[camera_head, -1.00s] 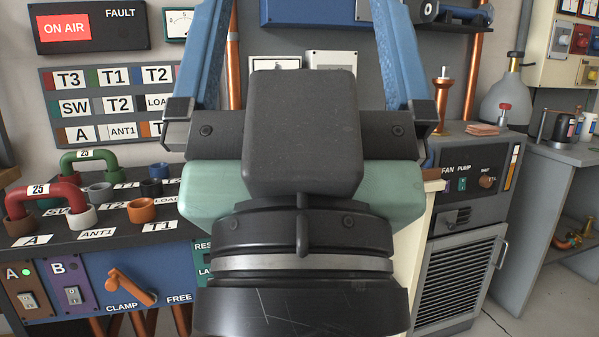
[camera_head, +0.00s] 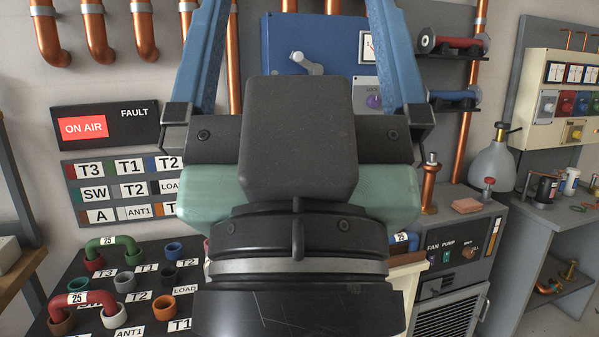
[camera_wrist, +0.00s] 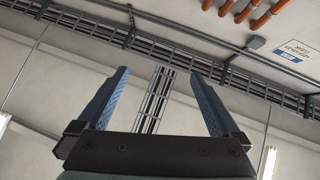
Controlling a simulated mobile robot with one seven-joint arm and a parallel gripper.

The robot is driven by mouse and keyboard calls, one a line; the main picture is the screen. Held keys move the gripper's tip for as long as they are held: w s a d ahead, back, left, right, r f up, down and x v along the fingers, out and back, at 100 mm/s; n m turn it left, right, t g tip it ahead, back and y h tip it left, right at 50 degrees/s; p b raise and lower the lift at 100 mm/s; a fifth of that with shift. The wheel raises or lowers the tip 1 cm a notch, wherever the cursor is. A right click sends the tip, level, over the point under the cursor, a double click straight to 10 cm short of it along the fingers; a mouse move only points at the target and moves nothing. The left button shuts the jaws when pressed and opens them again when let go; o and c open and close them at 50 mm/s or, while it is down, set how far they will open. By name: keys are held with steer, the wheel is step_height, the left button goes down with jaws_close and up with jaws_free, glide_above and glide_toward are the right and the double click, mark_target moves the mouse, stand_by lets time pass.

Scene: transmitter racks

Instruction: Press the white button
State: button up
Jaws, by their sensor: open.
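A pale, whitish button (camera_head: 549,104) sits at the left end of a row of coloured buttons on a cream panel (camera_head: 538,78), at the far right of the head view. It is small, and its exact shade is hard to tell. My gripper (camera_wrist: 162,78) is open and empty, its two blue fingers wide apart. In the head view its fingers rise past the top edge, at the middle, well left of the cream panel. The wrist view shows only wall, ceiling trays and pipes, with no button.
A grey bench (camera_head: 555,210) with bottles and small parts stands below the cream panel. A grey flask (camera_head: 492,165) and fan-pump cabinet (camera_head: 462,245) stand left of it. A patch board (camera_head: 75,280) with green and red handles is at lower left. My arm hides the middle.

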step_height(320, 180, up, 4)
steer(key=shift+f+p, duration=0.1)
steer(key=shift+p, duration=0.95)
